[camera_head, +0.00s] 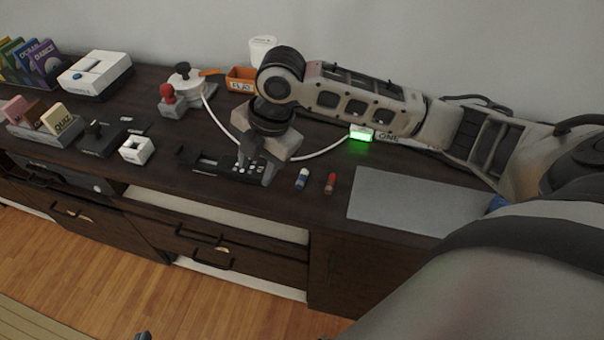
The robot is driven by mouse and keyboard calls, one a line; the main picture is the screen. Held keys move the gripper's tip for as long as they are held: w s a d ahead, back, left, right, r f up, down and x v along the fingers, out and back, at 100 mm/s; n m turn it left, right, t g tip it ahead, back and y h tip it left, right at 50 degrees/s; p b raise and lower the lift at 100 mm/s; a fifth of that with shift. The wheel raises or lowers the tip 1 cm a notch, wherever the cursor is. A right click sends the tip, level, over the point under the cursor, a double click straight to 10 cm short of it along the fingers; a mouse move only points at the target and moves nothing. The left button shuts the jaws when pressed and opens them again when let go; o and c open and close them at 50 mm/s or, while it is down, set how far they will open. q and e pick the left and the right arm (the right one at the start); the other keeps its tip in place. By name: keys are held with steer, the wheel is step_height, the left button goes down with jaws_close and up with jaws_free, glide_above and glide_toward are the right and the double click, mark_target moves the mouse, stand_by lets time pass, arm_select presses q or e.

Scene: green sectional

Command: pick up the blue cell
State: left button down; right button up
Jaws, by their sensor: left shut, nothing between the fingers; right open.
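The blue cell (302,180) is a small blue and white cylinder lying on the dark cabinet top, near its front edge. My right gripper (256,176) reaches in from the right and points down, just left of the blue cell and apart from it. It is open, with nothing seen between its fingers. It partly covers a dark device with light buttons (238,165). Only a small dark tip of my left gripper (143,336) shows at the bottom edge, over the floor, far from the cell; it is shut.
A red cell (329,183) lies just right of the blue one. A grey mat (405,203) is further right. A green-lit box (361,134) and a white cable are behind. A white cube (136,149) and a red-knobbed device (181,93) stand left. My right arm spans the right side.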

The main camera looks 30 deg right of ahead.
steer(key=d+r+n+g+h, duration=0.2)
steer(key=d+r+n+h, duration=0.1)
steer(key=d+r, duration=0.55)
steer(key=b, duration=0.1)
glide_above(302, 177)
steer(key=f, duration=1)
steer(key=shift+w+a+f, duration=0.15)
steer(key=shift+w+f, duration=0.25)
steer(key=f, duration=0.4)
steer(key=shift+s+d, duration=0.2)
steer(key=shift+s, duration=0.15)
steer(key=shift+f, duration=0.65)
jaws_close()
